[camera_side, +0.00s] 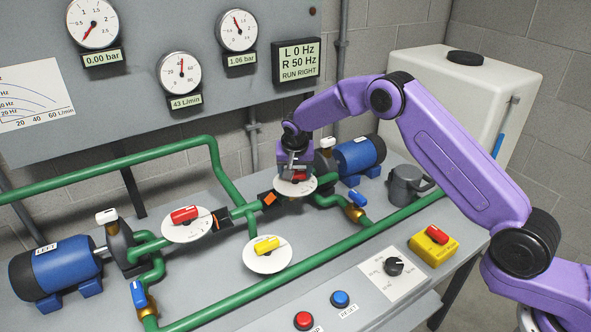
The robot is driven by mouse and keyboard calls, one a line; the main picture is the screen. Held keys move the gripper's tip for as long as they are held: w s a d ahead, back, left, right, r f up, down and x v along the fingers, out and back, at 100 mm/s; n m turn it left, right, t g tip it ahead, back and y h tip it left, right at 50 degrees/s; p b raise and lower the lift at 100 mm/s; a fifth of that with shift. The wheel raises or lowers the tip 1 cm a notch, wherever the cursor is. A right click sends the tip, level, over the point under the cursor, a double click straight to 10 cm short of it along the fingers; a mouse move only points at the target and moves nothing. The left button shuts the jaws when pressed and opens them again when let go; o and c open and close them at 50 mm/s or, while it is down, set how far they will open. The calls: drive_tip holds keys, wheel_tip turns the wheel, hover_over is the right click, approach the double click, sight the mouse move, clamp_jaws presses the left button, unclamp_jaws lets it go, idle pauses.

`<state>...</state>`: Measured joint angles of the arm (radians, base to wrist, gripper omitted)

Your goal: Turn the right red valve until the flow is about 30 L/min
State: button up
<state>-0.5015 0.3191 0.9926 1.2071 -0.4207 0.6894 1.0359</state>
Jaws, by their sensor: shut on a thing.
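The right red valve handle (299,176) shows as a sliver of red above its white dial (293,188). My gripper (297,172) is above that dial and shut on the handle, hiding most of it. The flow gauge (181,74) reads 43 L/min on its small display (186,103). The left red valve (185,214) sits on its own white dial, away from my gripper.
A yellow valve (267,244) stands in front between the red valves. Blue motors stand at left (55,272) and behind my gripper (359,155). The display (297,62) reads L 0 Hz, R 50 Hz, RUN RIGHT. Green pipes (275,290) cross the bench.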

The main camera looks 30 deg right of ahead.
drive_tip(key=shift+m+g, duration=0.3)
drive_tip(key=shift+m, duration=0.3)
drive_tip(key=o, duration=1)
drive_tip(key=shift+o, duration=0.2)
drive_tip(key=shift+r, duration=0.1)
drive_tip(key=v, duration=1.7)
drive_tip(key=shift+s+a, duration=0.2)
drive_tip(key=shift+a, duration=0.15)
